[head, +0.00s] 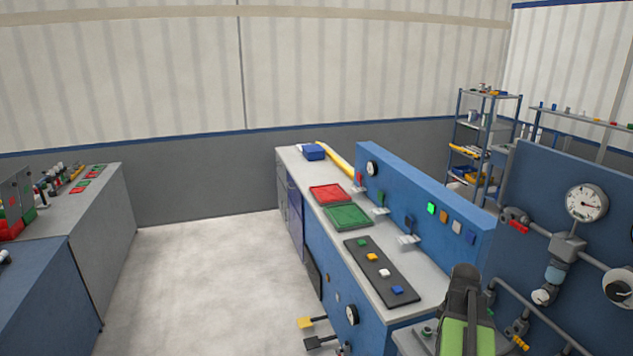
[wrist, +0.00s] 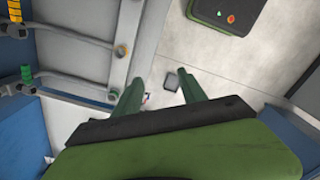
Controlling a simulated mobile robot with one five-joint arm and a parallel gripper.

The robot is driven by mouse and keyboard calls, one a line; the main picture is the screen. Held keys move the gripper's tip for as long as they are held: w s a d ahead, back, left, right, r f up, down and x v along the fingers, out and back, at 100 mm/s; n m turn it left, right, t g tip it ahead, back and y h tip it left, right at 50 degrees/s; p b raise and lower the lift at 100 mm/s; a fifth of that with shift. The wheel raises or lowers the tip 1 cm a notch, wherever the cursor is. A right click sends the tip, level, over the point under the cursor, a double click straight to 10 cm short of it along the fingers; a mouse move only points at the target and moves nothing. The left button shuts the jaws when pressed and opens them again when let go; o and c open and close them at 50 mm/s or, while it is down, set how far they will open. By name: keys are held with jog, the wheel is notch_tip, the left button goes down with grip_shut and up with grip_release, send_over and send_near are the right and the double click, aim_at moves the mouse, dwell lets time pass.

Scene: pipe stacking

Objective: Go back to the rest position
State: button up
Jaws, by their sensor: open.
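My gripper (wrist: 160,80) shows in the wrist view with its two green fingers apart and nothing held between them. The fingers hang over a pale floor, just right of a grey panel with pipes. In the head view, my dark and green arm stands at the lower right, in front of the long bench's near end. The fingertips cannot be made out there.
The long bench (head: 375,228) bears a red tray (head: 328,194), a green tray (head: 348,216) and a dark strip (head: 382,272) with coloured blocks. A blue panel with a gauge (head: 586,203) and pipes stands right. Floor (head: 205,280) is clear left of the bench.

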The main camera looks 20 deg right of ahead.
jog(key=w+a+f+n+b, duration=0.25)
jog(key=w+a, duration=0.25)
jog(key=a, duration=0.5)
jog(key=w+a+f+n+b, duration=0.1)
jog(key=w+a+f, duration=0.3)
jog(key=a, duration=0.7)
jog(key=a+f+m+b, duration=0.1)
jog(key=a+m+b, duration=0.2)
jog(key=a+m, duration=0.6)
jog(key=a, duration=0.8)
jog(key=shift+a+f+m, duration=0.15)
jog(key=shift+a+m, duration=0.15)
jog(key=shift+m, duration=0.05)
jog(key=shift+c, duration=0.3)
